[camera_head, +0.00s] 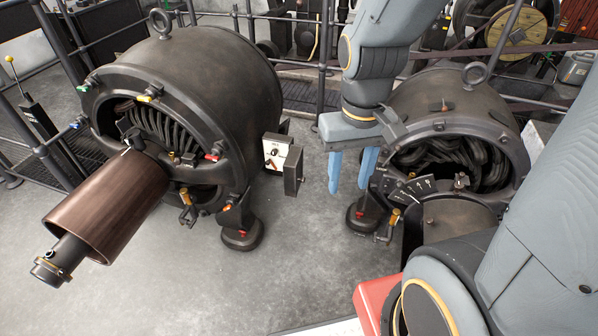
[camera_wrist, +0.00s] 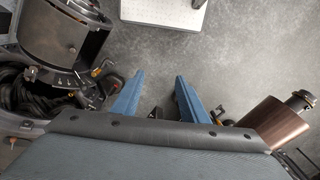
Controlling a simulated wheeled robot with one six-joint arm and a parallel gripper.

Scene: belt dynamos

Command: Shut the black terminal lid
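The black terminal lid (camera_head: 293,170) stands swung open at the right side of a small terminal box (camera_head: 276,153) on the left dynamo. The box's pale face, with a knob and red mark, is exposed. My gripper (camera_head: 352,172) is to the right of the lid in the head view, fingers pointing down, apart from it. Its two blue fingers are spread with nothing held between them. The wrist view also shows the open gripper (camera_wrist: 160,96). A small dark part shows low between the fingers there; I cannot tell whether it is the lid.
The left dynamo (camera_head: 205,85) has a brown pulley (camera_head: 110,205) jutting forward. The right dynamo (camera_head: 450,110) stands close behind and right of my gripper. Railings (camera_head: 322,60) run behind. Grey floor between the dynamos is clear.

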